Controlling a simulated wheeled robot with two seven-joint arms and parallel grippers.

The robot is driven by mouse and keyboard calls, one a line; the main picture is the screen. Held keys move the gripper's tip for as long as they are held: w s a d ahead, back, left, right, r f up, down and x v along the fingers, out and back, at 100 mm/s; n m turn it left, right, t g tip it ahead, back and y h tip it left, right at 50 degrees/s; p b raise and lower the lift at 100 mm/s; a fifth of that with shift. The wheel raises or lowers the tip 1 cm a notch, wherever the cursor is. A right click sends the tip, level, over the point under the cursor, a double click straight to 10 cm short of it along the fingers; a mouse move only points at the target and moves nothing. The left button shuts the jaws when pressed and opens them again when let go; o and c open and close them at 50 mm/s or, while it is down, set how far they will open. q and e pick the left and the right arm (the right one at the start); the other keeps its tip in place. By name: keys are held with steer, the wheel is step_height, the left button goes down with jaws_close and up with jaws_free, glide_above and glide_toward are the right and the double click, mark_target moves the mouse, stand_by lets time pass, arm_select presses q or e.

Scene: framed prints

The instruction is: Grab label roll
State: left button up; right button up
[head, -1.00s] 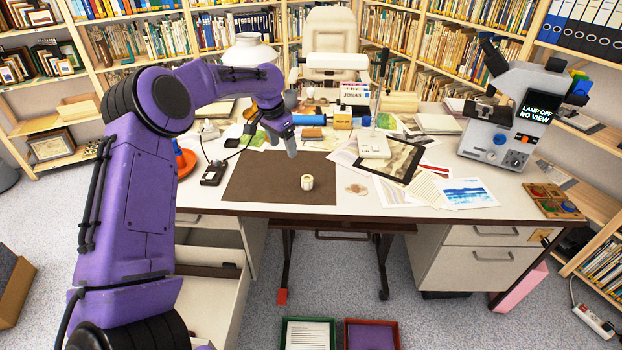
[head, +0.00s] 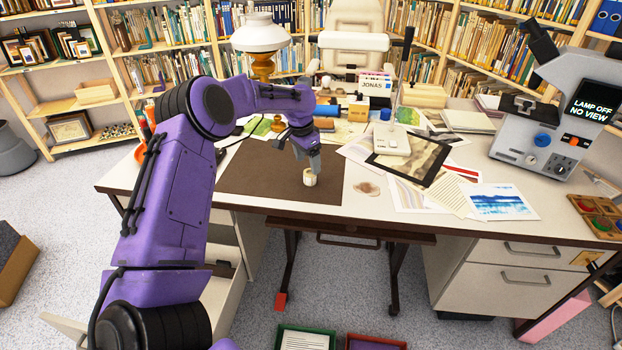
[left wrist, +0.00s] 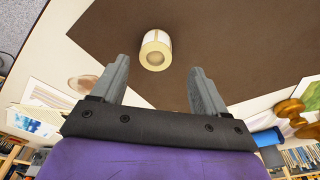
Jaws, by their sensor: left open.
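The label roll (head: 310,178) is a small cream and white roll near the front of the brown desk mat (head: 262,180). In the left wrist view the label roll (left wrist: 155,50) lies ahead of the fingertips, between their lines and nearer the left finger. My left gripper (head: 312,163) is just above and behind the roll in the head view. In the left wrist view the left gripper (left wrist: 158,80) is open with nothing between its fingers. My right gripper is not in view.
A black-framed print (head: 410,160) and loose papers lie right of the mat. A microscope (head: 545,120) stands at the desk's right. An open drawer (head: 232,285) sticks out below on the left. The mat around the roll is clear.

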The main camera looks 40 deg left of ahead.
mark_target(310, 172)
arm_select(q)
steer(key=f, duration=0.5)
steer(key=shift+w+d, duration=0.25)
steer(key=shift+d, duration=0.1)
steer(key=c, duration=1.1)
steer(key=shift+c, duration=0.2)
